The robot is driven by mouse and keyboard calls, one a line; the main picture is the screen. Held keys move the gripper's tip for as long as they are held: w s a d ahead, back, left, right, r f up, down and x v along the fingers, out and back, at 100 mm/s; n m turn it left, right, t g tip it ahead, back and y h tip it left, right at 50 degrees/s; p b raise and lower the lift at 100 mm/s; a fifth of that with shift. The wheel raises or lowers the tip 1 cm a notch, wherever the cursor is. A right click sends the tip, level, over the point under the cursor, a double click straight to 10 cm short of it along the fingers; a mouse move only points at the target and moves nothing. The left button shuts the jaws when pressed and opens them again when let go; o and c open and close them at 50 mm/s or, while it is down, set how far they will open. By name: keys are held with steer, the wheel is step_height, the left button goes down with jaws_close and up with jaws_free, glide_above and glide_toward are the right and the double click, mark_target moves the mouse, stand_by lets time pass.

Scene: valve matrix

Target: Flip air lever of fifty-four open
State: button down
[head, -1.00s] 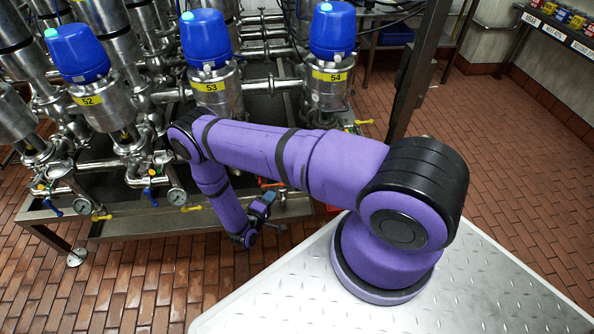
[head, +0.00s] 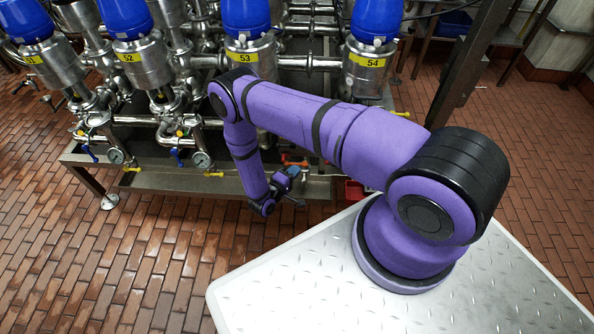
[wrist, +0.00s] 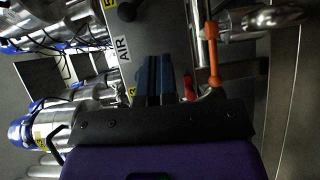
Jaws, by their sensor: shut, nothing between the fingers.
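Valve 54 (head: 373,69), a steel body with a blue cap and yellow number label, stands at the right end of the row in the head view. My gripper (head: 292,176) hangs low in front of the rack, left of and below valve 54. In the wrist view its blue fingers (wrist: 153,76) are together and empty. An "AIR" label (wrist: 123,50) is on a grey plate just left of them. An orange lever (wrist: 213,62) on a pipe is to their right, apart from them; it also shows in the head view (head: 294,163). I cannot tell which lever is fifty-four's air lever.
Valve 53 (head: 247,57) and valve 52 (head: 140,61) stand to the left, with yellow and blue levers and gauges below. A red part (wrist: 190,88) is close right of my fingers. A red box (head: 355,191) is behind my arm. The brick floor (head: 150,265) at front left is clear.

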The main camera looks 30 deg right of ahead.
steer(key=w+d, duration=0.1)
steer(key=d, duration=0.9)
steer(key=shift+d+f, duration=0.2)
steer(key=shift+d, duration=0.05)
